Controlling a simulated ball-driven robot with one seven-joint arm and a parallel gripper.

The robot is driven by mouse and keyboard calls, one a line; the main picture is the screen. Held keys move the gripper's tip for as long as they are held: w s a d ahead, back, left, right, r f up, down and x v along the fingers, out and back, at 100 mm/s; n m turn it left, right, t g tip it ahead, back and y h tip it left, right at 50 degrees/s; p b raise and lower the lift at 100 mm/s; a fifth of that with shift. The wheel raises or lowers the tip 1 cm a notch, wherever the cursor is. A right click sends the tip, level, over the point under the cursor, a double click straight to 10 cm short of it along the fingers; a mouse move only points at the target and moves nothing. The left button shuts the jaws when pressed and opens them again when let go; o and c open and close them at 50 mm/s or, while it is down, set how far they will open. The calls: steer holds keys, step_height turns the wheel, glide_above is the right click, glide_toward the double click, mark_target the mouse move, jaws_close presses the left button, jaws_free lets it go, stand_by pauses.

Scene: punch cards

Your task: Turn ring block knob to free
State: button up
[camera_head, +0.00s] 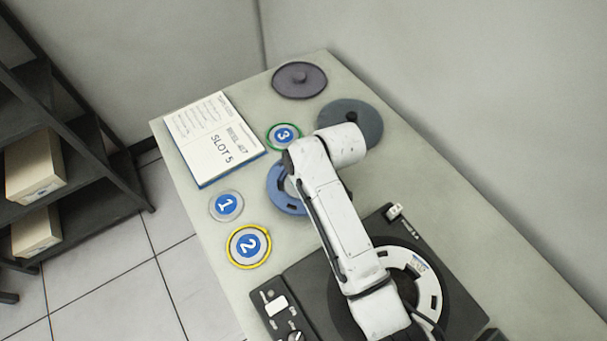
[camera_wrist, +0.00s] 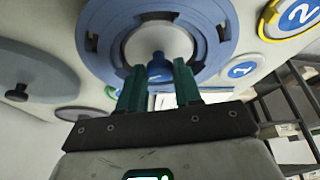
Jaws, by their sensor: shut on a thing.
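The ring block is a blue slotted disc (camera_head: 288,205) on the table, partly hidden by my arm in the head view. In the wrist view the blue ring (camera_wrist: 97,40) fills the top, around a pale round hub (camera_wrist: 183,39). A small dark blue knob (camera_wrist: 160,68) stands out from the hub. My gripper (camera_wrist: 160,76) has its two green fingers on either side of the knob and is shut on it. The finger contact is partly hard to see. The gripper's fingers are hidden in the head view.
Numbered discs 1 (camera_head: 226,205), 2 (camera_head: 248,246) and 3 (camera_head: 284,136) lie around the ring. A sheet marked SLOT 5 (camera_head: 213,140) lies at the left edge. Two dark knobbed discs (camera_head: 299,80) (camera_head: 368,122) lie behind. A black device (camera_head: 456,290) stands in front.

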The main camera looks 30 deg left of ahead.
steer(key=shift+n, duration=0.6)
steer(key=o, duration=1)
steer(key=shift+o, duration=0.2)
steer(key=shift+r, duration=0.1)
steer(key=w+v, duration=0.1)
steer(key=v, duration=0.9)
steer(key=shift+s+d+r+b, duration=0.25)
steer(key=shift+r+b, duration=0.1)
steer(key=shift+b, duration=0.1)
